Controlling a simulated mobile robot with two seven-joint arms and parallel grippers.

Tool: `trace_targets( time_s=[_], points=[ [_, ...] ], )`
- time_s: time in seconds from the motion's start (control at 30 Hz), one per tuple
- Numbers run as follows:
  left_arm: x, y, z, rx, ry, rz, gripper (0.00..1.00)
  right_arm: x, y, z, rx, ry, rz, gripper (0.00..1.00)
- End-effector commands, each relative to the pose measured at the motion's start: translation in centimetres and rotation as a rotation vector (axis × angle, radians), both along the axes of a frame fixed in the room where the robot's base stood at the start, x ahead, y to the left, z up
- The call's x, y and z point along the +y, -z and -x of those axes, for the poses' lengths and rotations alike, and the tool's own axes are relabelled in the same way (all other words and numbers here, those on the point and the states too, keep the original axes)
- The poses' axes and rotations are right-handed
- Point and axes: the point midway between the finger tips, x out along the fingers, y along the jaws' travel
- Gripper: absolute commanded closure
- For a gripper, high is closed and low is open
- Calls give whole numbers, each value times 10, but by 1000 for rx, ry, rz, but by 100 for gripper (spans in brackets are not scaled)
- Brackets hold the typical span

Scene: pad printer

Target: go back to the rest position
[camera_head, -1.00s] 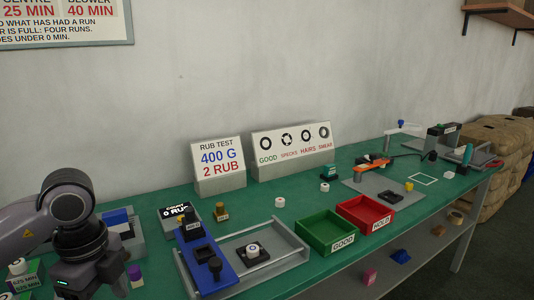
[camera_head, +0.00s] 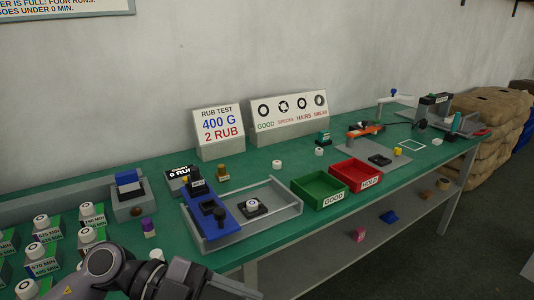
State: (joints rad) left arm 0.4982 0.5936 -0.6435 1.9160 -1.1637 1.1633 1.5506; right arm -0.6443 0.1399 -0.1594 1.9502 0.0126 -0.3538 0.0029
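My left arm comes in at the bottom left in the head view, over the table's front edge; its gripper fingers are out of the frame. My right arm and gripper are not in view. The green-topped table (camera_head: 290,172) runs from the left to the far right. A blue and grey sliding rig (camera_head: 228,222) stands near the front, with a white round piece on a dark block (camera_head: 252,205) inside its rails.
Several white-capped pieces on green labelled blocks (camera_head: 46,239) stand at the left, close to my arm. A green GOOD tray (camera_head: 318,191) and a red HOLD tray (camera_head: 356,175) sit at the front edge. Sign boards (camera_head: 219,133) stand behind.

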Motion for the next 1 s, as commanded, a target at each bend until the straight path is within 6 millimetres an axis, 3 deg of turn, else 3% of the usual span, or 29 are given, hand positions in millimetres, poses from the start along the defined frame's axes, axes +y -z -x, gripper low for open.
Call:
trace_targets(
  time_s=[0.1, 0.2, 0.37, 0.5, 0.63, 0.8, 0.9, 1.0],
  points=[
    [-12, -21, -7, 29, -141, 294, 36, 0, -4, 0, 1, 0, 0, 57],
    [-8, -31, -24, 52, -326, 486, 36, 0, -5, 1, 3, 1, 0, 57],
    [22, -15, -58, 121, -706, 655, 36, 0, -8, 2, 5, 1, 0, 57],
    [62, 33, -78, 212, -1074, 641, 36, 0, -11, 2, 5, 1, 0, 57],
    [101, 103, -71, 333, -1388, 494, 36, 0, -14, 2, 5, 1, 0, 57],
    [139, 198, -22, 523, -1660, 181, 36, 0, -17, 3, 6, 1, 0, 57],
    [150, 235, 10, 611, -1724, 26, 36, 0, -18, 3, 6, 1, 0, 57],
    [156, 256, 34, 670, -1748, -78, 36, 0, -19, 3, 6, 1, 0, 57]
  ],
)
